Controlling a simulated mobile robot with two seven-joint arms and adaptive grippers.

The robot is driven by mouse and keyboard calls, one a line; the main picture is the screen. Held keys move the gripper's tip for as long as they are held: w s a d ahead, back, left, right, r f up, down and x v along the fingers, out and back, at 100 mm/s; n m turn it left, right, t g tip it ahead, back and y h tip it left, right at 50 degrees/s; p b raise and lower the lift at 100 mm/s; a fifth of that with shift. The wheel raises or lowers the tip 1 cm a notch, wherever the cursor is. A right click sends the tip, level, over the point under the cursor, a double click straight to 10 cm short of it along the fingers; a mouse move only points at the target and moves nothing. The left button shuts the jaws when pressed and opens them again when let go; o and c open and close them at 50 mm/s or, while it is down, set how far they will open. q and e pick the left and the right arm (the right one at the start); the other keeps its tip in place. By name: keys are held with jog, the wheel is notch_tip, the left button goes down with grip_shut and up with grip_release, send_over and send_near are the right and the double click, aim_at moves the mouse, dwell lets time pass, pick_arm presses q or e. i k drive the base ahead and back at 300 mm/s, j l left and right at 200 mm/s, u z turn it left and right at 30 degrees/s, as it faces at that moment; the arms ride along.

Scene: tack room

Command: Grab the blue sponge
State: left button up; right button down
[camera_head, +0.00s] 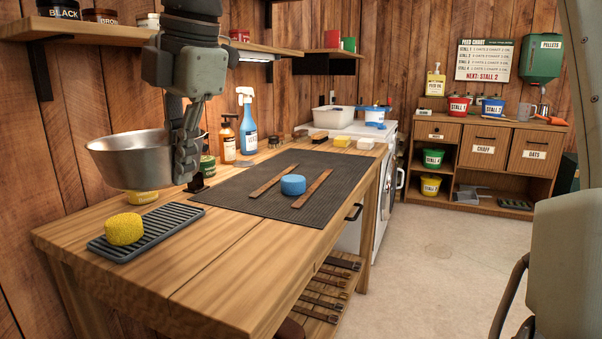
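The blue sponge (293,186) is a short round block on the dark ribbed mat (240,196) on the workbench. It lies between two brown leather straps, a left one (272,182) and a right one (312,189). The bowl and fingers partly hide each other. My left gripper is not in view.
A yellow sponge (124,229) sits on a slotted grey tray (160,235) at the front left. Another yellow piece (143,198) lies under the bowl. A blue spray bottle (248,128) and an amber bottle (227,142) stand behind the mat. The bench's front right is clear.

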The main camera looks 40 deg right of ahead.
aim_at(292, 184)
jog(key=l+u, duration=0.15)
jog(key=l, duration=0.7)
jog(key=l+u, duration=0.15)
jog(key=l, duration=0.7)
jog(key=l+u, duration=0.15)
jog(key=l, duration=0.7)
jog(key=k+l+u, duration=0.1)
jog(key=l, duration=0.7)
